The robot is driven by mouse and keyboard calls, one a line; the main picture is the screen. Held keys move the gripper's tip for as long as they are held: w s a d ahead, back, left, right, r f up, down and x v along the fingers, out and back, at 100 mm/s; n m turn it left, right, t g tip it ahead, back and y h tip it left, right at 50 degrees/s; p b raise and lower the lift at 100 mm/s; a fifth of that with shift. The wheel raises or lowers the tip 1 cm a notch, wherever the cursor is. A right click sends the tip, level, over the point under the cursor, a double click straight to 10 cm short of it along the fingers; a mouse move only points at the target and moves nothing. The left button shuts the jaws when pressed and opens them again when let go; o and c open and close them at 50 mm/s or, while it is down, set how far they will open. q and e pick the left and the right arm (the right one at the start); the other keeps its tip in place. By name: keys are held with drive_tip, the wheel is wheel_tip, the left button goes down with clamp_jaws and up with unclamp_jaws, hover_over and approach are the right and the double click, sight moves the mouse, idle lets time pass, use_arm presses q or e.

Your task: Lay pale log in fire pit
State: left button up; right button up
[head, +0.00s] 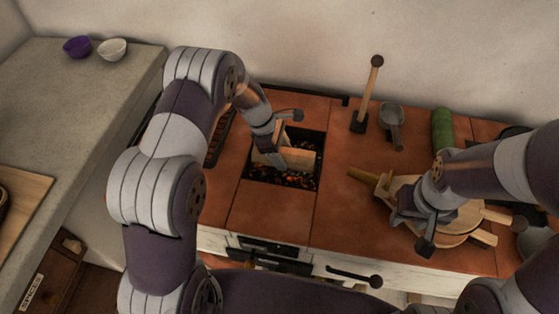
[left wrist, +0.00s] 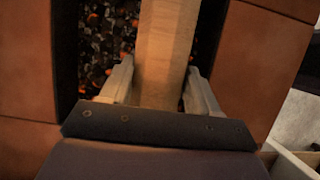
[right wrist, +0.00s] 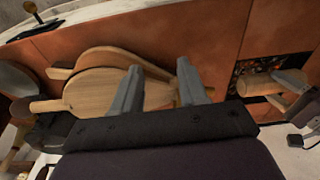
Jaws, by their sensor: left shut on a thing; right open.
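The pale log (head: 299,158) is held at the fire pit (head: 318,142), a square opening with glowing coals in the tiled counter. My left gripper (head: 282,150) is shut on the log. In the left wrist view the log (left wrist: 166,45) runs between the two fingers, over the coals (left wrist: 104,40); I cannot tell whether it touches them. The log also shows in the right wrist view (right wrist: 258,85). My right gripper (head: 412,213) is open above the wooden bellows (head: 460,217). In the right wrist view its fingers stand apart over the bellows (right wrist: 95,92).
A brush-like tool with an upright wooden handle (head: 370,85), a grey scoop (head: 391,118) and a green cylinder (head: 442,128) stand behind the bellows. Purple (head: 77,47) and white (head: 112,49) bowls sit on the left counter (head: 60,110). Bare tile (head: 340,190) lies between pit and bellows.

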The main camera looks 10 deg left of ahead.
use_arm(q)
wheel_tip(320, 180, down, 5)
drive_tip(key=shift+w+f, duration=0.1)
drive_tip(key=shift+w, duration=0.05)
drive_tip(key=shift+b, duration=0.3)
drive_tip(key=o, duration=1.3)
drive_tip(key=shift+f, duration=0.1)
drive_tip(key=shift+m, duration=0.3)
drive_tip(key=v, duration=0.6)
drive_tip(key=p+v, duration=0.1)
drive_tip(key=v, duration=0.5)
drive_tip(key=shift+s+r, duration=0.25)
drive_tip(key=shift+r, duration=0.1)
drive_tip(key=s+a+r+m+y, duration=0.1)
drive_tip(key=s+r+m, duration=0.1)
drive_tip(key=s+m, duration=0.4)
drive_tip(key=s+r+m+t+y, duration=0.1)
drive_tip(key=s+r+m+y, duration=0.1)
drive_tip(key=s+m, duration=0.4)
drive_tip(key=s+a+r+m+y, duration=0.1)
drive_tip(key=s+r+m, duration=0.2)
drive_tip(key=s+m, duration=0.2)
drive_tip(key=shift+s+a+m, duration=0.2)
drive_tip(key=shift+s, duration=0.3)
drive_tip(key=shift+s+a+m, duration=0.15)
drive_tip(key=shift+s+m, duration=0.05)
drive_tip(key=shift+s, duration=0.3)
